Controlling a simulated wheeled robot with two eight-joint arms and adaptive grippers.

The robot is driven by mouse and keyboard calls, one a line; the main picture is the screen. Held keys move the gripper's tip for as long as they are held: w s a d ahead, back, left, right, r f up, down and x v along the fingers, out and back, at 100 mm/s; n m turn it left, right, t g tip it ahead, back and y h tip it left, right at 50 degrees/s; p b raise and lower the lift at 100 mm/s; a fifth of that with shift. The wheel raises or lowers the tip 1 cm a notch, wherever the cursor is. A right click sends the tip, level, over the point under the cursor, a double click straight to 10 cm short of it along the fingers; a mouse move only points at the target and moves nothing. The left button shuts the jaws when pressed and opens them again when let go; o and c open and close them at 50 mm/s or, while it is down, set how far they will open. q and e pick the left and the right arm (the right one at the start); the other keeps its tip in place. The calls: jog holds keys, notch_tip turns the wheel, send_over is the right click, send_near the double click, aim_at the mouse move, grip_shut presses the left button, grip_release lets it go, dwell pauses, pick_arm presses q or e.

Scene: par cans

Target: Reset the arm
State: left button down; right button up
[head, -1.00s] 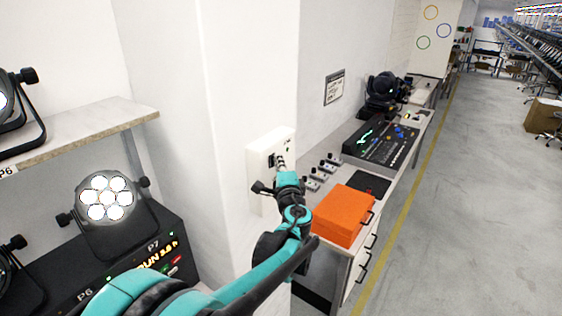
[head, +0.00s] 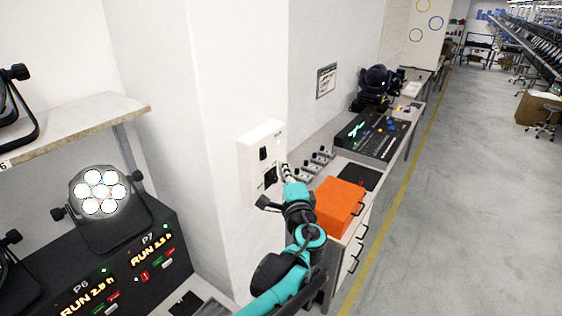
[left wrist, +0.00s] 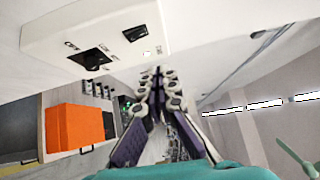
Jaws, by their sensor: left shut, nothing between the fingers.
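My left arm comes in from the bottom of the head view. Its left gripper (head: 285,168) is near the lower right side of a white wall box (head: 261,160). In the left wrist view the left gripper's fingers (left wrist: 157,78) are together with nothing between them. My right gripper is in neither view.
An orange case (head: 338,206) sits on the bench to the right of my left arm, close by. A mixing console (head: 374,135) is farther along. A lit par can (head: 100,192) and a black control unit (head: 120,268) are on the left. The aisle floor is clear.

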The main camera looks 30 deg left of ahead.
pick_arm(q)
jog(key=shift+v, duration=0.85)
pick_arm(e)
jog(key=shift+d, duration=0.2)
pick_arm(q)
jog(key=shift+d+r, duration=0.2)
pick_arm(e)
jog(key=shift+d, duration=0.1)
pick_arm(q)
jog(key=s+d+f+n+g+h+b, duration=0.1)
jog(key=s+f+n+g+h+b, duration=0.3)
jog(key=f, duration=0.7)
jog(key=s+d+f+n+g+h+b, duration=0.1)
jog(key=s+f+n+b, duration=0.2)
jog(key=s+f+b, duration=0.6)
jog(key=s+d+f+n+g+h+b, duration=0.1)
jog(key=s+d+f+h, duration=0.2)
jog(key=d+f, duration=0.3)
jog(key=s+d+f+n+h+b, duration=0.2)
jog(key=d+f, duration=0.4)
jog(key=f, duration=0.4)
jog(key=shift+s+f+g+h, duration=0.2)
jog(key=shift+s+g+h, duration=0.2)
jog(key=shift+s+h, duration=0.55)
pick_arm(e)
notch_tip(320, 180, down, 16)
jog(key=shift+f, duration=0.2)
